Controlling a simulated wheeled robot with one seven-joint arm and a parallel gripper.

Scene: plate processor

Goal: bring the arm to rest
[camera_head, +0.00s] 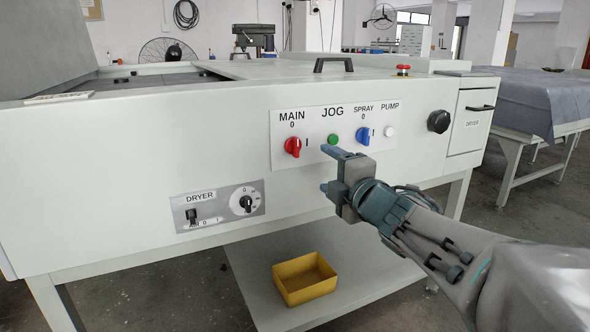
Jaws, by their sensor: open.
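My gripper (329,169) is open and empty, at the end of my arm, which reaches in from the lower right. Its two fingers point left toward the front panel of the plate processor (130,140). The upper finger is just below and right of the green JOG button (333,139). I cannot tell whether the fingers touch the panel. The red MAIN knob (293,146) is to the left of the fingers, and the blue SPRAY knob (363,136) is above and right of them. The white PUMP button (389,131) is further right.
A dryer panel (217,206) is lower left on the machine front. A black knob (438,121) and a dryer door (469,122) are to the right. A yellow bin (304,278) sits on the lower shelf (250,292). A covered table (545,100) stands at right.

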